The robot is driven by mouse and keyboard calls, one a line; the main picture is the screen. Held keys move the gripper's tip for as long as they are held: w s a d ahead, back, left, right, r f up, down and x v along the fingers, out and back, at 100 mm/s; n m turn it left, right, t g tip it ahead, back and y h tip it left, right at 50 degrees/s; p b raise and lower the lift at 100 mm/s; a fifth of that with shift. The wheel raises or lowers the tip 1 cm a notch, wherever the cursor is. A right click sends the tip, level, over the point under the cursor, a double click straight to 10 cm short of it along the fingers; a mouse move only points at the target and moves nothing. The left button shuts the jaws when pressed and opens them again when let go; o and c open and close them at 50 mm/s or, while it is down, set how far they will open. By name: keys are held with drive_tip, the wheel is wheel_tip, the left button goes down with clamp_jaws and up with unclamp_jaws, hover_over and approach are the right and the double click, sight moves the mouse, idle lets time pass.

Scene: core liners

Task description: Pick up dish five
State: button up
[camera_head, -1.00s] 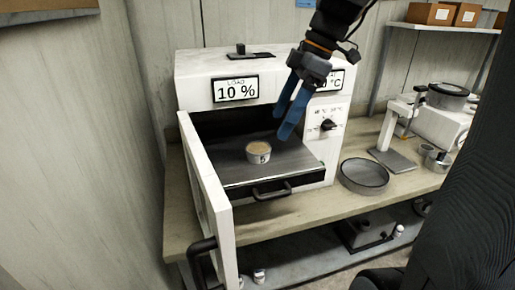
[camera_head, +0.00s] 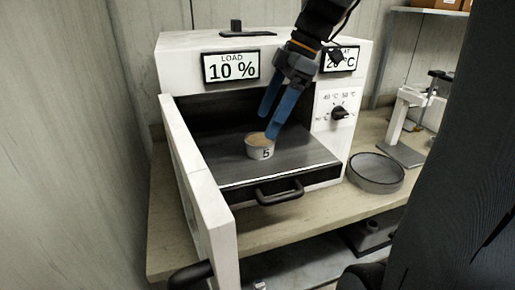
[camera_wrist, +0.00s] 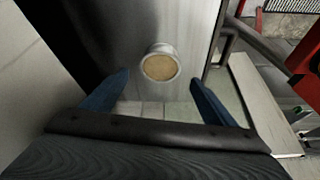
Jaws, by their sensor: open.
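Dish five (camera_head: 259,147) is a small round pale dish with tan contents and a "5" on its side. It stands upright on the dark tray (camera_head: 292,161) of the white oven, near the opening. My gripper (camera_head: 270,123) has blue fingers, open and empty, just above and to the right of the dish in the head view. In the wrist view the dish (camera_wrist: 159,66) shows beyond and between the two spread fingertips (camera_wrist: 160,78), not between the fingers themselves. I cannot tell the exact gap.
The white oven (camera_head: 180,45) has its door (camera_head: 196,185) swung open on the left. The tray has a black front handle (camera_head: 279,193). A round grey pan (camera_head: 376,172) stands on the bench to the right. A press-like stand (camera_head: 400,125) is farther right.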

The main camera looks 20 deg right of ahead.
sight(260, 138)
drive_tip(key=shift+d+p+x, duration=0.1)
drive_tip(key=shift+p+x, duration=0.65)
drive_tip(key=shift+x, duration=0.95)
drive_tip(key=shift+d+p+x, duration=0.15)
drive_tip(key=shift+p+x, duration=0.55)
drive_tip(key=shift+x, duration=1.05)
drive_tip(key=shift+f, duration=0.1)
drive_tip(key=c, duration=1.2)
drive_tip(key=shift+c, duration=0.2)
